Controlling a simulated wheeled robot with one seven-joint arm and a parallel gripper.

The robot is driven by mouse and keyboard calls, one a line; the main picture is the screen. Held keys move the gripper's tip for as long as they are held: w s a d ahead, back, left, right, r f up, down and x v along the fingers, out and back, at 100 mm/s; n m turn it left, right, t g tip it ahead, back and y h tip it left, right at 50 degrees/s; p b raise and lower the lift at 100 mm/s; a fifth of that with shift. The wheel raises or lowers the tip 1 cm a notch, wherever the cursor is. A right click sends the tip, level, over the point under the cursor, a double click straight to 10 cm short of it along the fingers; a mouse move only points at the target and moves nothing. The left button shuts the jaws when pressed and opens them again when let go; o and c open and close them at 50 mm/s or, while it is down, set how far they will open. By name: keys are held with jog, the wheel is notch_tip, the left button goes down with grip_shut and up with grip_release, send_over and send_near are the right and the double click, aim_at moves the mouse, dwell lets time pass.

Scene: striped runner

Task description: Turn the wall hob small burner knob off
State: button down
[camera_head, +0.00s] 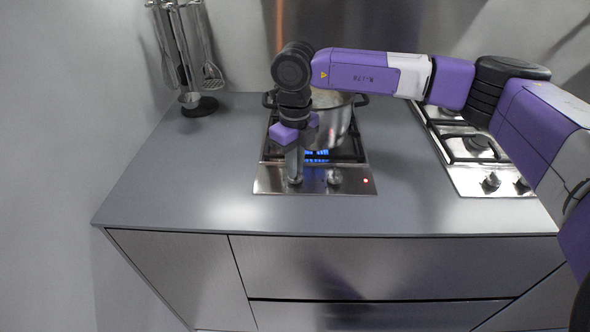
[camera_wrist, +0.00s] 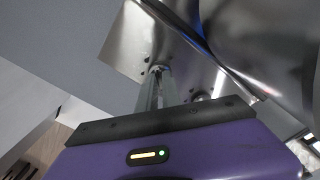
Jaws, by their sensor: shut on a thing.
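The hob (camera_head: 313,188) under the pot has two knobs on its steel front strip. My gripper (camera_head: 294,174) points down at the left knob (camera_head: 294,181) and is shut on it; the fingers hide most of this knob. In the wrist view my gripper (camera_wrist: 158,80) reaches down to the hob plate (camera_wrist: 140,40), with the knob largely hidden between the fingers. The right knob (camera_head: 335,177) stands free beside it. Blue flame (camera_head: 316,155) burns under the pot, and a red light (camera_head: 365,181) glows at the strip's right end.
A steel pot (camera_head: 340,122) stands on this hob, close behind my gripper; it also fills the upper right of the wrist view (camera_wrist: 265,45). A second hob (camera_head: 470,180) lies to the right. A utensil stand (camera_head: 199,107) is at the back left. The counter's left part is clear.

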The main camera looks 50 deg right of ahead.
jog(key=m+b, duration=0.3)
jog(key=m, duration=0.2)
jog(key=shift+f+m, duration=0.1)
jog(key=shift+m, duration=0.2)
jog(key=shift+m+b, duration=1)
jog(key=shift+m, duration=1.1)
jog(key=c, duration=1.5)
grip_release()
jog(key=shift+r, duration=4)
